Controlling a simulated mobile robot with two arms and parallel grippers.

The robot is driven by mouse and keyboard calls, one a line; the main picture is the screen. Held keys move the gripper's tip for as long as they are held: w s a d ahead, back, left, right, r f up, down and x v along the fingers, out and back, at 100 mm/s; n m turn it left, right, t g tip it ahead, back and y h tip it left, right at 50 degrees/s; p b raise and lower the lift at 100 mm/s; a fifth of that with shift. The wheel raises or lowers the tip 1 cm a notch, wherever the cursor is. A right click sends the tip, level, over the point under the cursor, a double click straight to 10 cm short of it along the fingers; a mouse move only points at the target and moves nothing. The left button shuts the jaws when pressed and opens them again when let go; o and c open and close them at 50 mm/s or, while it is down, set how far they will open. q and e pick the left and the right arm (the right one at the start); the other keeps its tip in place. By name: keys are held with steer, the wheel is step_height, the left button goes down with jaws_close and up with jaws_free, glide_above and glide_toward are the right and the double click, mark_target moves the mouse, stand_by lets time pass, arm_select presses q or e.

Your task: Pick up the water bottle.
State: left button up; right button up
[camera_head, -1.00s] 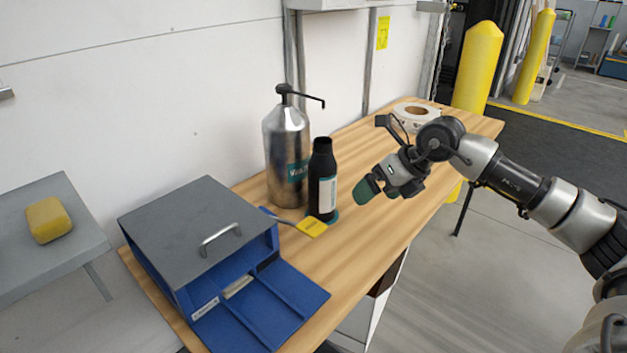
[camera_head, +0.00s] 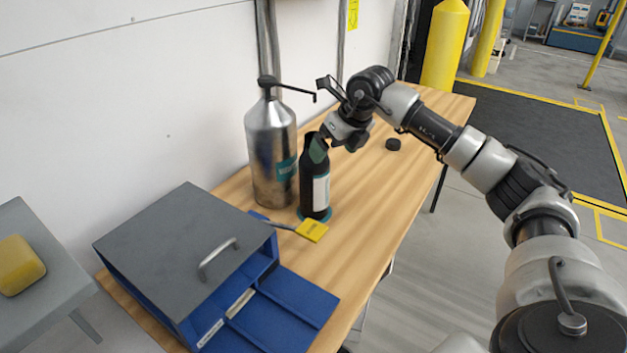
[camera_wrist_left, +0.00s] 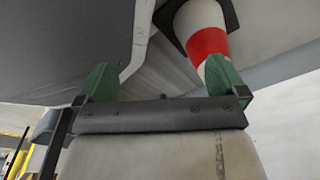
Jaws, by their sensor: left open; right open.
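A black bottle (camera_head: 318,190) with a white label stands upright on the wooden table (camera_head: 368,190) in the head view. A tall metal pump canister (camera_head: 270,150) with a teal label stands just left of it. My right gripper (camera_head: 318,150) is at the bottle's top, its green fingers pointing down and covering part of the neck. I cannot tell if they touch it. My left gripper (camera_wrist_left: 162,80) shows only in the left wrist view, open and with nothing between its green fingers.
A black puck (camera_head: 393,144) sits further right. The table's right front is clear. A red-and-white cone (camera_wrist_left: 205,35) shows in the left wrist view.

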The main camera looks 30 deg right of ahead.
arm_select(q)
steer(key=shift+s+a+f, duration=0.1)
steer(key=shift+s+f, duration=0.1)
steer(key=shift+s, duration=0.25)
steer(key=shift+s+a+f, duration=0.1)
steer(key=shift+s+f, duration=0.1)
steer(key=shift+s, duration=0.2)
arm_select(e)
steer(key=w, duration=0.1)
steer(key=w+a, duration=0.1)
steer(key=w, duration=0.1)
steer(key=w+a+f, duration=0.1)
steer(key=w, duration=0.1)
steer(key=shift+c, duration=0.3)
steer(key=c, duration=1.4)
arm_select(q)
steer(key=shift+r+p, duration=0.1)
steer(key=shift+p, duration=0.25)
arm_select(e)
steer(key=shift+c, duration=0.2)
